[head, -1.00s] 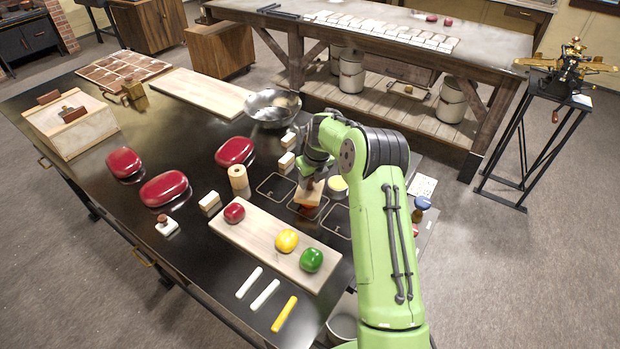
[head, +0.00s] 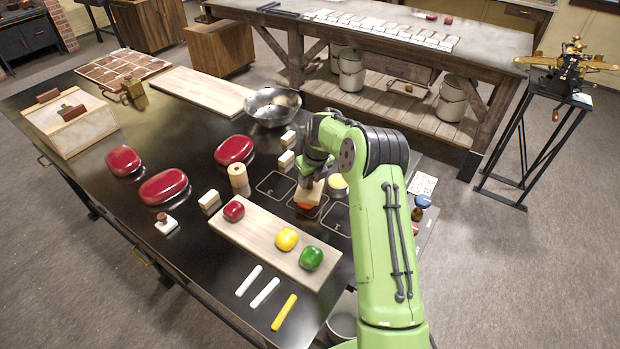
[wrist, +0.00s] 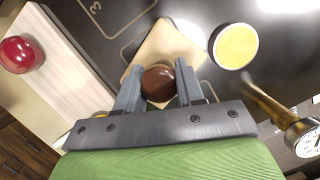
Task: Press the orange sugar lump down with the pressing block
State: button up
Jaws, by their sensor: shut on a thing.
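The pressing block (head: 308,193) is a pale wooden plate with a dark brown knob (wrist: 158,83). My gripper (wrist: 158,92) is shut on the knob, its two grey fingers on either side. The orange sugar lump (head: 306,207) shows as a thin orange strip directly under the block in the head view. The block hides most of it, and I cannot tell how firmly they touch. In the wrist view the block (wrist: 165,45) hides the lump. Both are over the outlined squares on the dark table.
A wooden board (head: 262,238) with red, yellow and green lumps lies to the left and front. A round dish with yellow content (wrist: 236,45) is close right of the block. A wooden roll (head: 238,176) and small pale blocks stand behind left.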

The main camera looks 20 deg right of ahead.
jog(key=shift+r+p, duration=2.25)
jog(key=shift+r, duration=1.4)
jog(key=shift+f, duration=0.1)
jog(key=shift+f, duration=0.1)
